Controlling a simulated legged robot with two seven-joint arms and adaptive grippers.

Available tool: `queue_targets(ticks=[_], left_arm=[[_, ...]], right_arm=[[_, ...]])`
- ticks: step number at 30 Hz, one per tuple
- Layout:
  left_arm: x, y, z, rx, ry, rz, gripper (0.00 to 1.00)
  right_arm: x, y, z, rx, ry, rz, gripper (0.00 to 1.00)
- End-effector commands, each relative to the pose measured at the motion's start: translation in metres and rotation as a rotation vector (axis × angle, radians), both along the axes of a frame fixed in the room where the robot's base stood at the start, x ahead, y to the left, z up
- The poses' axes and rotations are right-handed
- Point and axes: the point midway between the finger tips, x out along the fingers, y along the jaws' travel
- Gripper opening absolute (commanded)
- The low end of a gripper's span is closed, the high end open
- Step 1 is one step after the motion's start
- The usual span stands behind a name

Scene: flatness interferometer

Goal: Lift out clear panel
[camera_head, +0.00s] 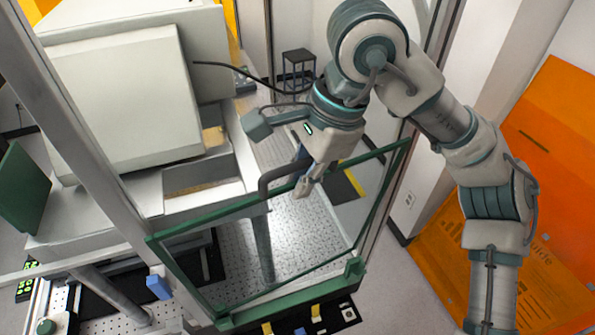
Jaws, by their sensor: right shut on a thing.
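The clear panel (215,217) has a green rim and stands between two metal posts in the middle of the head view. Through it I see a perforated metal plate. A dark grey handle (270,184) sits at its upper edge. My right gripper (304,187) reaches down from above and is shut on the panel at this handle. The fingers partly hide the handle's right end. The panel's lower edge is close to a green bottom rail (290,303); I cannot tell whether they touch. My left gripper is not in view.
A grey metal post (85,125) rises at the left, with another behind my right arm. A large pale box-shaped instrument (125,95) stands behind the panel at the left. A black cable (235,68) arches from it. Orange boards (545,190) are at the right.

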Motion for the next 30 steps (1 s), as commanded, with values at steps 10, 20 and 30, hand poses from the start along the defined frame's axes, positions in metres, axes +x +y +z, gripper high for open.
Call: queue_targets(ticks=[10,20,30], left_arm=[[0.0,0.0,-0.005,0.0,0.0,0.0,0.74],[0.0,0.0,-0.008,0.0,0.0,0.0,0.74],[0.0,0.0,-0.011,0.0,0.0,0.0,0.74]], right_arm=[[-0.019,-0.006,0.004,0.003,-0.001,0.001,0.0],[-0.037,-0.012,0.007,0.003,-0.002,0.001,0.0],[-0.054,-0.018,0.011,0.003,-0.002,0.0,0.0]])
